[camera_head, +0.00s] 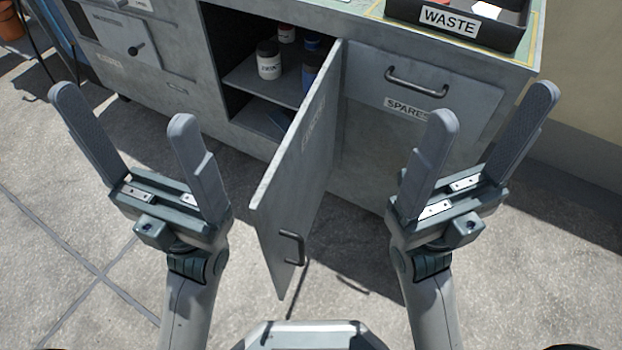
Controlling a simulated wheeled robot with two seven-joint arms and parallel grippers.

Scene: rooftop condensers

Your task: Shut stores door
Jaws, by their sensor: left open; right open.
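The grey stores door (295,180) stands wide open, hinged at its right edge and swung out toward me from the cabinet (365,170). Its dark handle (292,247) is near the free edge, low in the view. The label on its face is too oblique to read surely. The open compartment shows a shelf (262,88). My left gripper (126,105) is open and empty, to the left of the door. My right gripper (499,103) is open and empty, to the right of the door, in front of the cabinet. Neither touches the door.
White jars (269,62) and a dark blue bottle (310,68) stand on the shelf. A closed drawer labelled SPARES (425,85) is right of the door. A black WASTE tray (459,30) sits on top. Concrete floor (75,215) is clear at the left.

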